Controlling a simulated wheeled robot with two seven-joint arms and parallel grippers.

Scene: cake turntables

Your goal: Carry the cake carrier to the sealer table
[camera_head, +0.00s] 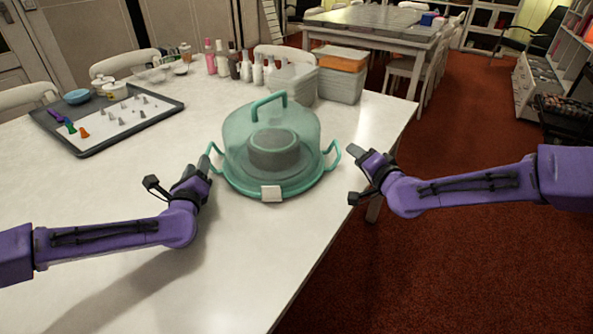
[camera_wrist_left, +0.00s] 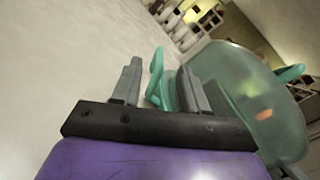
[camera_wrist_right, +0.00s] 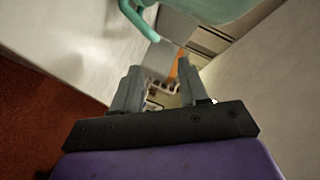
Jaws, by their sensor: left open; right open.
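The cake carrier (camera_head: 270,128) stands upright on the white table. It has a clear teal dome, a top handle, a teal base with a side handle at left and right, and a pale front latch. A grey round shape shows inside. My left gripper (camera_head: 203,165) is open beside the left side handle. In the left wrist view that handle (camera_wrist_left: 155,75) shows between the open fingers (camera_wrist_left: 155,85). My right gripper (camera_head: 362,165) is open just right of the right side handle. In the right wrist view the handle (camera_wrist_right: 137,20) lies beyond and left of the open fingers (camera_wrist_right: 158,90).
The white table (camera_head: 90,190) also holds a dark tray (camera_head: 110,118) with piping tips, several bottles (camera_head: 240,66) and stacked tubs (camera_head: 342,75). Another table (camera_head: 372,22) stands at the back, with chairs around it. Red carpet (camera_head: 470,250) lies open at right.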

